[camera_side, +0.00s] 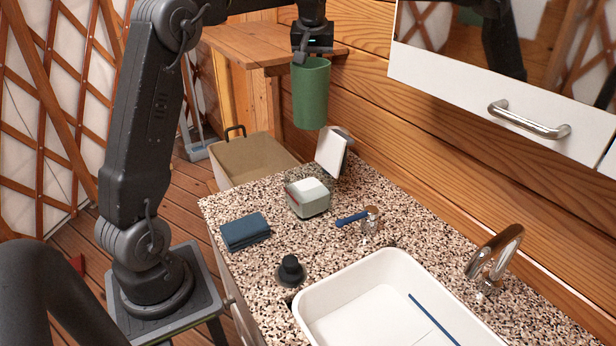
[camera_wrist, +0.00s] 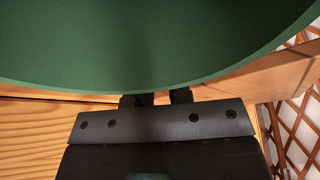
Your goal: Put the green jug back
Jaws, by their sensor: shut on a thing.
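The green jug (camera_side: 311,95) hangs upright from my gripper (camera_side: 304,56) in the side view, held at its upper left rim. It is in the air above the far end of the speckled counter (camera_side: 270,265), in front of the plank wall. In the wrist view the jug (camera_wrist: 150,40) fills the top of the picture, and my gripper's fingers (camera_wrist: 157,98) meet its near edge. The exact contact is mostly hidden there. I cannot tell whether the jug has a handle.
On the counter are a white-topped box (camera_side: 309,196), folded blue cloths (camera_side: 245,231), a black knob-like object (camera_side: 291,270), a blue-handled item (camera_side: 353,219) and a tilted white panel (camera_side: 331,152). A white sink (camera_side: 330,295) and faucet (camera_side: 493,255) are at right. A cabinet (camera_side: 500,85) hangs above; a bin (camera_side: 250,160) stands behind.

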